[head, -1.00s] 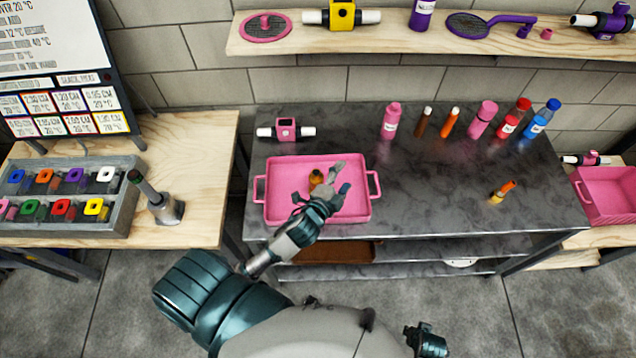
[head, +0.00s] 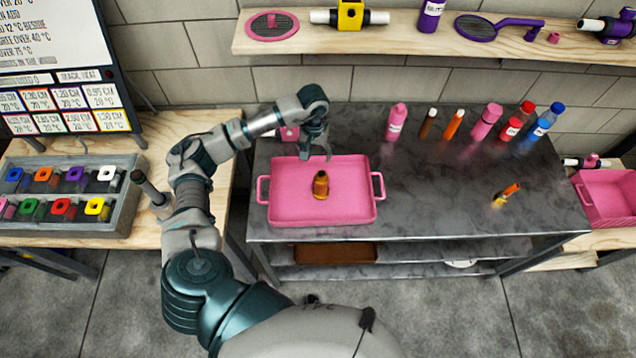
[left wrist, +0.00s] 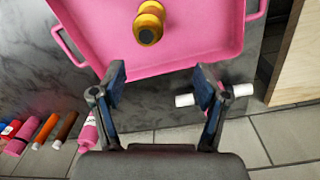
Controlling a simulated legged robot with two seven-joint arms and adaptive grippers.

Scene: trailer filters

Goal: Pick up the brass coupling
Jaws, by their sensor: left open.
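The brass coupling (head: 321,185) stands in the pink tray (head: 285,210) on the dark metal table, near the tray's middle. It also shows at the top of the left wrist view (left wrist: 149,22). My left gripper (head: 316,156) is open and empty, with its fingers pointing down over the tray's far edge, behind the coupling. In the left wrist view the open fingers (left wrist: 160,80) are apart, and the coupling lies beyond them, not between them. My right gripper is not in view.
A pink valve (head: 289,133) with white pipe ends is partly hidden behind my left arm. Several bottles (head: 397,122) stand along the table's back. A small orange-and-brass item (head: 507,195) is at the right. The table's middle right is clear.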

